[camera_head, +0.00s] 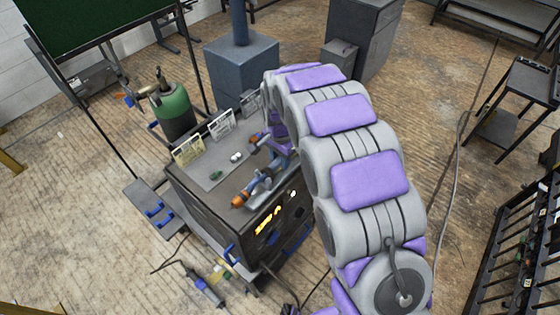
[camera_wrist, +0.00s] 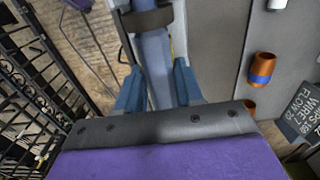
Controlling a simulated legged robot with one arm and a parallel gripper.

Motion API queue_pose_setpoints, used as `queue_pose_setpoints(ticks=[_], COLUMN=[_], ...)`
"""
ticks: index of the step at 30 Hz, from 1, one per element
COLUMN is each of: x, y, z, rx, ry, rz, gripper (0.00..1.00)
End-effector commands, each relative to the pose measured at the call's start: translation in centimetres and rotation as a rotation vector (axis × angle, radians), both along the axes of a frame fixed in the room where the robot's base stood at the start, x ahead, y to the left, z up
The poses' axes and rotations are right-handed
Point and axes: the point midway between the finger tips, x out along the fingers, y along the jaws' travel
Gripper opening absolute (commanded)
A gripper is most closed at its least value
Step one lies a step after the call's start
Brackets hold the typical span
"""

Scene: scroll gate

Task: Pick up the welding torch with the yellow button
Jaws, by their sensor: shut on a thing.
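In the wrist view my gripper (camera_wrist: 158,88) has its two blue fingers closed on the blue-grey handle of a welding torch (camera_wrist: 154,58). A dark ring crosses the top of this handle. In the head view my gripper (camera_head: 272,150) is low over the cart top, partly hidden by my arm. Another blue-grey torch with an orange end (camera_head: 238,201) lies along the cart's front edge. An orange piece with a blue band (camera_wrist: 262,70) shows at the right of the wrist view. No yellow button can be made out, so I cannot tell which torch bears it.
The dark cart (camera_head: 200,200) has small cards (camera_head: 222,124) along its back edge and small items on top. A green cylinder (camera_head: 175,112) stands behind it. A grey-blue box with a post (camera_head: 241,68) is beyond. A tool (camera_head: 204,284) lies on the floor in front.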

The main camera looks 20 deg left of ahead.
Motion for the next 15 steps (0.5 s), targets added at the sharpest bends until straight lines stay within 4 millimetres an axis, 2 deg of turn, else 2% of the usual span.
queue_pose_setpoints(ticks=[1, 9, 15], x=[-0.10, -0.12, -0.14], y=[0.10, 0.16, 0.17], z=[-0.14, -0.22, -0.24], rx=[0.000, 0.001, 0.001], ry=[0.002, 0.005, 0.006], rz=[0.000, 0.000, 0.000], gripper=[0.25, 0.00, 0.00])
